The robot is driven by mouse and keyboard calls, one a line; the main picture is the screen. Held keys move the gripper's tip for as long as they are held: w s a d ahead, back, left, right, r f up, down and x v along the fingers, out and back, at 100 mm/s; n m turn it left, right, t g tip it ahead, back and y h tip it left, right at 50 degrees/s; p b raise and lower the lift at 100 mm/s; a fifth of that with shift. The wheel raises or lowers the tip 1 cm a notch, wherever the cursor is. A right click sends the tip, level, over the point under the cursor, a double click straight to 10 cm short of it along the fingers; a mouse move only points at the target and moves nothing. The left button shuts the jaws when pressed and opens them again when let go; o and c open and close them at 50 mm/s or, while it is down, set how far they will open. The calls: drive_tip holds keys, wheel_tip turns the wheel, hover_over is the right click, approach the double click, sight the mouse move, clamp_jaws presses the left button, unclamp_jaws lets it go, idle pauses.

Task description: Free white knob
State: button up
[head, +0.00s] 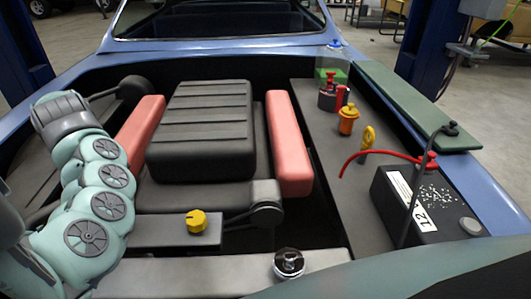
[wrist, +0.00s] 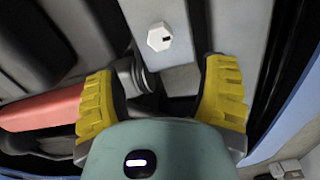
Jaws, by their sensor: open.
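The white knob (wrist: 159,37) is a small hexagonal cap with a dark slot. It sits on a grey block (wrist: 181,62) at the top centre of the wrist view. I cannot make it out in the head view. My gripper (wrist: 164,95) shows in the wrist view with its two yellow ribbed fingers spread wide and nothing held between them. The knob lies beyond the fingertips, roughly in line with the gap, and is not touched. In the head view my arm covers the left side and the gripper is not seen.
A dark round part (wrist: 138,80) lies between the fingers, near the left one. A red pad (wrist: 42,111) is left of them. In the head view, a yellow knob (head: 196,221), a chrome cap (head: 289,263) and a black battery (head: 425,205) stand around the engine bay.

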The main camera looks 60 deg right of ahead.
drive_tip(key=shift+r, duration=1.15)
